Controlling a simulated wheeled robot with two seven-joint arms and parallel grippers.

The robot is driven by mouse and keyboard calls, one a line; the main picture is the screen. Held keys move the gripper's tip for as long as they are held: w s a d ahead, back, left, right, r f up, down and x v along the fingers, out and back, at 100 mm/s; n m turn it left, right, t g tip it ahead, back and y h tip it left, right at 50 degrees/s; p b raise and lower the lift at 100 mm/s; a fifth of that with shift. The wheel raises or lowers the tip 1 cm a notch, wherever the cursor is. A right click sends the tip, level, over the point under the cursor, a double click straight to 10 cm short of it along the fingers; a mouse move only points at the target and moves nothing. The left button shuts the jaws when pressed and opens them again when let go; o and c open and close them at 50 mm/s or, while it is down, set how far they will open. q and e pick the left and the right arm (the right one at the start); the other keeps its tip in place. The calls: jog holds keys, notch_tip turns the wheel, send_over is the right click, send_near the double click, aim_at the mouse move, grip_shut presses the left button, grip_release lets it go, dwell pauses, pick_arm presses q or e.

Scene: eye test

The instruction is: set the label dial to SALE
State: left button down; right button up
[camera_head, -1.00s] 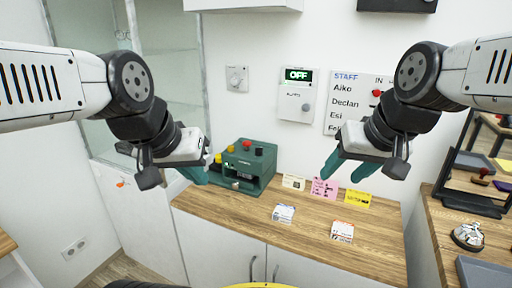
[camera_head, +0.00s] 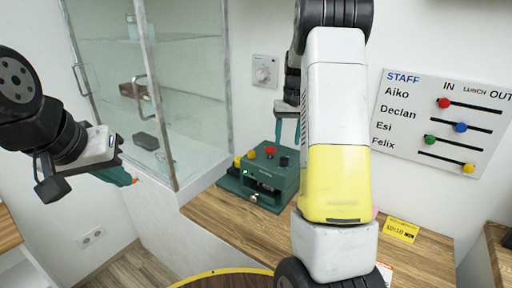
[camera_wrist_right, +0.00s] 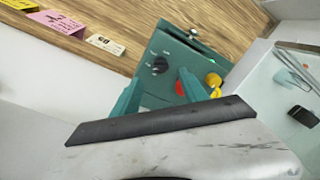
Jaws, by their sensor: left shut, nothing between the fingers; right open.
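The green label machine (camera_head: 236,187) stands on the wooden counter. Its black dial (camera_head: 284,161) sits on top, beside a red button (camera_head: 270,150) and a yellow knob. In the right wrist view the dial (camera_wrist_right: 160,65) has small white marks around it, too small to read, so I cannot tell its setting. My right gripper (camera_head: 290,134) is open above and behind the machine. In the right wrist view its fingers (camera_wrist_right: 160,92) are apart, with the dial beyond them and the red button (camera_wrist_right: 180,88) beside one finger. My left gripper (camera_head: 128,179) is shut and empty, left of the machine.
A glass cabinet (camera_head: 180,95) stands left of the machine. A dial plate (camera_head: 265,71) and a staff board (camera_head: 440,118) are on the wall. My right arm hides the counter's middle.

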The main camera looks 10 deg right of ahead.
aim_at(284, 161)
jog(key=shift+w+f, duration=0.15)
jog(key=shift+f, duration=0.25)
jog(key=f, duration=0.7)
jog(key=shift+a, duration=0.25)
grip_shut()
